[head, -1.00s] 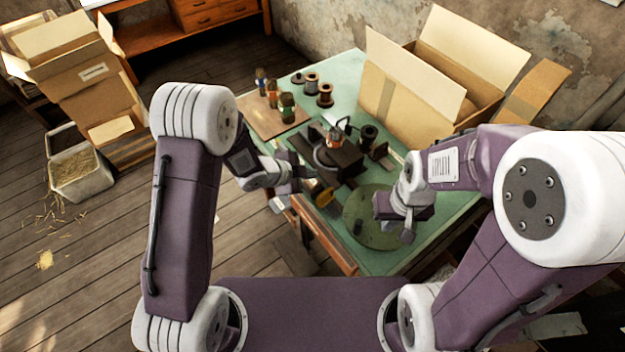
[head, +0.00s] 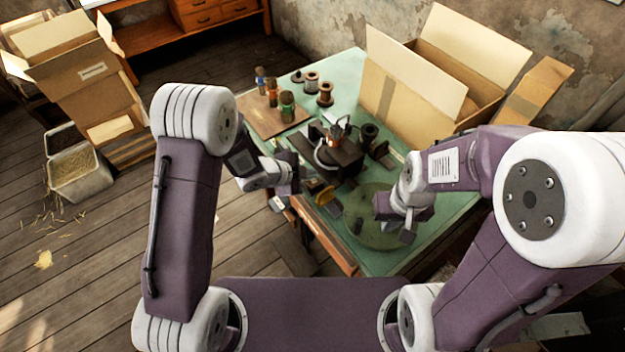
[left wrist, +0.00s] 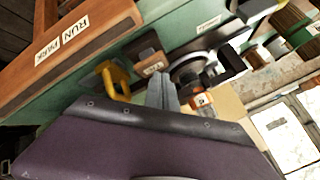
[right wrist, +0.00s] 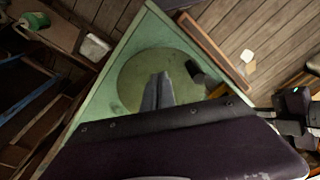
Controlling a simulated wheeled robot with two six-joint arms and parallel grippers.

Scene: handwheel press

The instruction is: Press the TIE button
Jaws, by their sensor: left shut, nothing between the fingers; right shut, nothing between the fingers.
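The dark press (head: 345,158) with a curved handle stands on the green table. In the left wrist view a dark brown block (left wrist: 146,50) beside the press carries a small pale label (left wrist: 155,67) that seems to read TIE. A button surface is not clearly visible. My left gripper (head: 297,172) is shut and empty at the press's left side; its fingertips (left wrist: 163,78) show just below the label in the left wrist view, and I cannot tell if they touch anything. My right gripper (head: 407,236) is shut and empty above the round green disc (head: 372,236); it also shows in the right wrist view (right wrist: 160,76).
A yellow handle (left wrist: 113,78) is left of the left fingertips, near a wooden edge labelled RUN and PARK (left wrist: 62,43). Spools (head: 325,94) and small bottles (head: 287,106) stand at the back. An open carton (head: 410,105) fills the table's back right.

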